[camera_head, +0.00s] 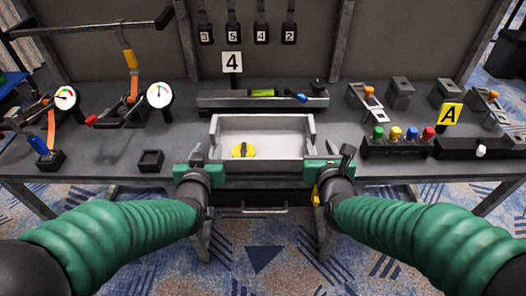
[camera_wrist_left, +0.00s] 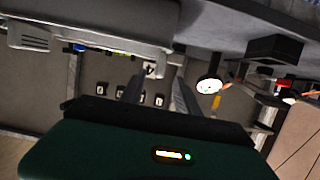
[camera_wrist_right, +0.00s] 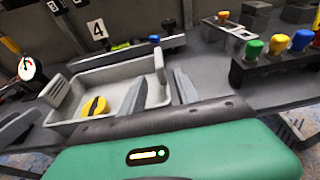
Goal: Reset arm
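My left gripper (camera_head: 200,158) is at the table's front edge, by the left front corner of a white tray (camera_head: 213,130). In the left wrist view my left gripper (camera_wrist_left: 160,92) has its fingers apart with nothing between them. My right gripper (camera_head: 334,160) is by the tray's right front corner. In the right wrist view my right gripper (camera_wrist_right: 160,88) also has its fingers apart and empty. A yellow round piece (camera_head: 243,150) lies inside the tray, apart from both grippers. Both green-sleeved arms reach forward from the sides.
Two gauges (camera_head: 159,95) with orange-handled clamps stand at left. A black square block (camera_head: 151,160) and a blue-handled switch (camera_head: 41,146) are near the left front. Coloured knobs (camera_head: 395,133) line a black bar at right. A rail (camera_head: 262,101) lies behind the tray.

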